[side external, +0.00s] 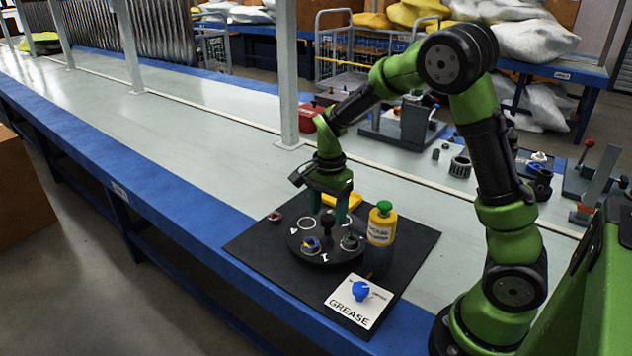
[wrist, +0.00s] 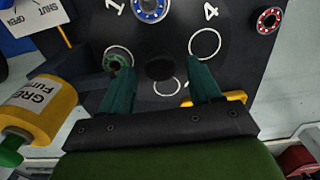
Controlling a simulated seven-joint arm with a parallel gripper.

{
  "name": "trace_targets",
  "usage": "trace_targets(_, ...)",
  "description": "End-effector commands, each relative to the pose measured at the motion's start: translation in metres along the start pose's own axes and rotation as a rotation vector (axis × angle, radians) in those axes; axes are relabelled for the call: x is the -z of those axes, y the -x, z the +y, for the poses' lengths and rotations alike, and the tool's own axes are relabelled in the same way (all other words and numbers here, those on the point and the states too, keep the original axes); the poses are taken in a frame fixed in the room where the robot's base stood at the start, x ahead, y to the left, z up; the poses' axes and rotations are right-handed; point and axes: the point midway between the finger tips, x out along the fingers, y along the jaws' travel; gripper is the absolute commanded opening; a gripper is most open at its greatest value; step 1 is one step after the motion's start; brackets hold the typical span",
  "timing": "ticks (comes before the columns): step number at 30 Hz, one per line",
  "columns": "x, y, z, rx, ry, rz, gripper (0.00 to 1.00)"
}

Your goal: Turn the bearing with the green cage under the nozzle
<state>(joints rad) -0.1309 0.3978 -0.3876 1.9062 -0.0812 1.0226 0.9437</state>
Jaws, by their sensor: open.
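The black turntable (side external: 325,258) carries numbered stations with white rings. The bearing with the green cage (side external: 349,241) sits on its right side, nearest the grease pump; in the wrist view it (wrist: 118,56) lies by the left fingertip. A blue-caged bearing (side external: 311,244) sits at the front. My gripper (side external: 328,214) is open and points down over the turntable, its fingers either side of the dark central knob (side external: 327,228). The wrist view also shows the open fingers (wrist: 159,70) around the knob. The yellow grease pump (side external: 382,228) stands beside the turntable. I cannot make out its nozzle clearly.
A white GREASE panel with a blue knob (side external: 360,290) sits at the mat's front. A red bearing (side external: 275,217) lies off the turntable, on the left of the black mat (side external: 408,246). A yellow object (side external: 354,200) is behind the gripper. The bench is clear to the left.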

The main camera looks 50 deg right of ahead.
Motion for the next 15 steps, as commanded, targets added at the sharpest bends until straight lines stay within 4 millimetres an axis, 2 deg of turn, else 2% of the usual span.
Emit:
trace_targets(9,0.0,0.076,-0.001,0.009,0.0,0.001,0.63)
trace_targets(15,0.001,0.121,-0.001,0.007,0.0,0.002,0.63)
